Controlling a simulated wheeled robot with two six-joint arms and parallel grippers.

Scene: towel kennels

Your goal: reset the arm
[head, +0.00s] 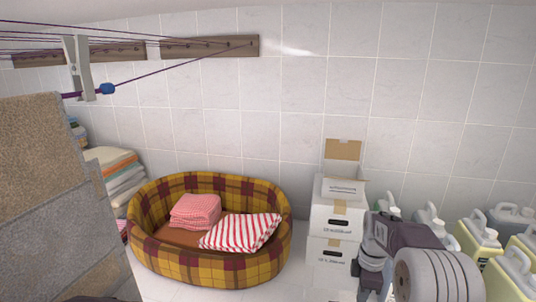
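Part of my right arm (408,236) shows at the lower right, in front of the white boxes and the jugs. It bends down towards the bottom edge, and I see no fingertips of my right gripper. My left gripper is not in view. A plaid pet bed (205,262) in yellow and maroon stands on the floor against the tiled wall. In it lie a folded red-and-white checked cloth (196,211) and a red-and-white striped cloth or cushion (241,231).
Two white boxes (333,250) are stacked right of the bed, the upper one with an open flap. Several jugs (478,238) stand at the right. A brown-grey towel (40,180) hangs close at the left, near a clothes peg (78,68) on a line. Folded towels (115,172) are stacked behind it.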

